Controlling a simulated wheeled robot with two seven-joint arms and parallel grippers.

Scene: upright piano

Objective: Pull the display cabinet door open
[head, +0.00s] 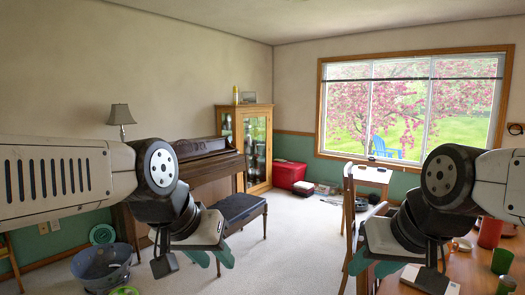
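The display cabinet (235,108) is a light wooden case with glass panes, standing upright in the far corner beyond the piano. Its framed glass door (256,150) shows small items behind it; from here I cannot tell whether it is fully closed. My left gripper (212,256) hangs in the near left foreground, far short of the cabinet, with its teal fingers apart and nothing between them. My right gripper (373,266) hangs at the near right beside the table, also far from the cabinet. Its teal fingers look apart and empty.
An upright piano (208,166) and a dark bench (236,208) stand left of the way to the cabinet. A red cooler (288,175) sits right of it. A wooden table (470,280) with cups and a chair (348,215) is at right. Carpet (300,235) in the middle is clear.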

